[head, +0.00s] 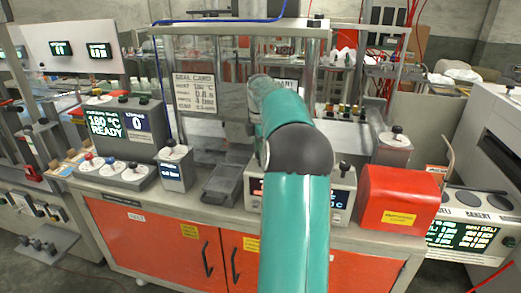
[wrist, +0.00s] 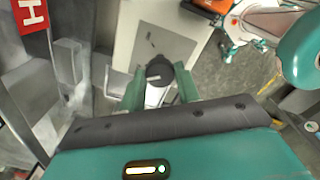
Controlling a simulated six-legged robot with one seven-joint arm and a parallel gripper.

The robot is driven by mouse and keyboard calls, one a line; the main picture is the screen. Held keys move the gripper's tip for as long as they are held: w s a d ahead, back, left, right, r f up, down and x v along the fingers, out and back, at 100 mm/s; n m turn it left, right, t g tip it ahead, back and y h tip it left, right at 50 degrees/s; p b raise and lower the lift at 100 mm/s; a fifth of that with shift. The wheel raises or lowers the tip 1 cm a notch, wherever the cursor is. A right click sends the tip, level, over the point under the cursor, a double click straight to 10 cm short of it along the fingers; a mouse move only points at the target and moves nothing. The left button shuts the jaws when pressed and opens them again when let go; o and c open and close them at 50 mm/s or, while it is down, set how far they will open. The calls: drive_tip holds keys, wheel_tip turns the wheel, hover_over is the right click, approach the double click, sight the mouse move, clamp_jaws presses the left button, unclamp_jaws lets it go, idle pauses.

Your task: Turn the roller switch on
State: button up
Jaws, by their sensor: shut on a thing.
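In the wrist view my gripper (wrist: 160,80) has its two green fingers on either side of a dark round knob (wrist: 160,68) with a pale stem. It is shut on this knob, in front of a pale panel (wrist: 150,35). I cannot read a label there, so I cannot tell whether this is the roller switch or how it is turned. In the head view my teal arm reaches over the bench and hides the gripper and part of a white control box (head: 343,200) with a lit display and a dark knob.
A sign card (head: 195,93) hangs from the metal frame. A small knobbed box (head: 174,172) and a green "180 °C READY" display (head: 104,124) stand at left. A red box (head: 398,190) stands at right. Orange cabinet doors (head: 150,235) are below the bench.

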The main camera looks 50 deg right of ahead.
drive_tip(key=m, duration=0.4)
drive_tip(key=shift+m, duration=0.3)
drive_tip(key=m, duration=0.3)
drive_tip(key=shift+m, duration=0.3)
drive_tip(key=m, duration=0.4)
drive_tip(key=shift+m, duration=1.6)
drive_tip(key=o, duration=1)
wheel_tip(320, 180, up, 14)
drive_tip(key=shift+f, duration=0.1)
